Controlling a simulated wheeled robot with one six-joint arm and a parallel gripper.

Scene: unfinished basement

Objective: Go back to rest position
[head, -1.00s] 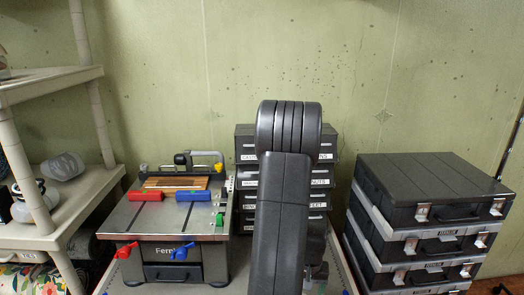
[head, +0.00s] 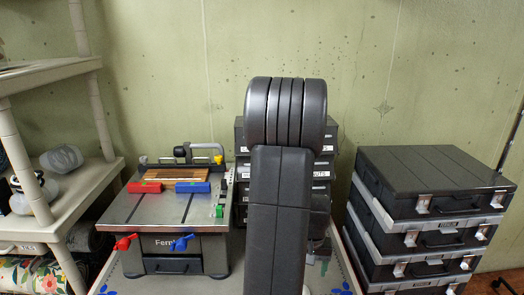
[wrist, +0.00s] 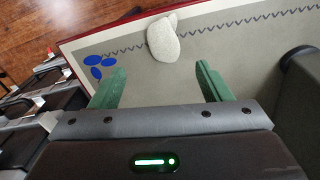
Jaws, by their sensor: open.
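My gripper (wrist: 158,88) shows in the wrist view with its two green fingers spread apart and nothing between them. It is over the edge of a grey table top (wrist: 230,45) with a zigzag line and blue petal marks. A pale rounded stone-like object (wrist: 163,40) lies on that top, beyond the fingertips. In the head view my dark arm stands upright in the middle, and my gripper is hidden there.
A toy-like workbench (head: 165,240) with red and blue blocks stands left of my arm. A labelled drawer cabinet (head: 240,175) is partly hidden behind the arm. Stacked black cases (head: 430,180) stand at right. A beige shelf (head: 80,205) is at left. The wall is behind.

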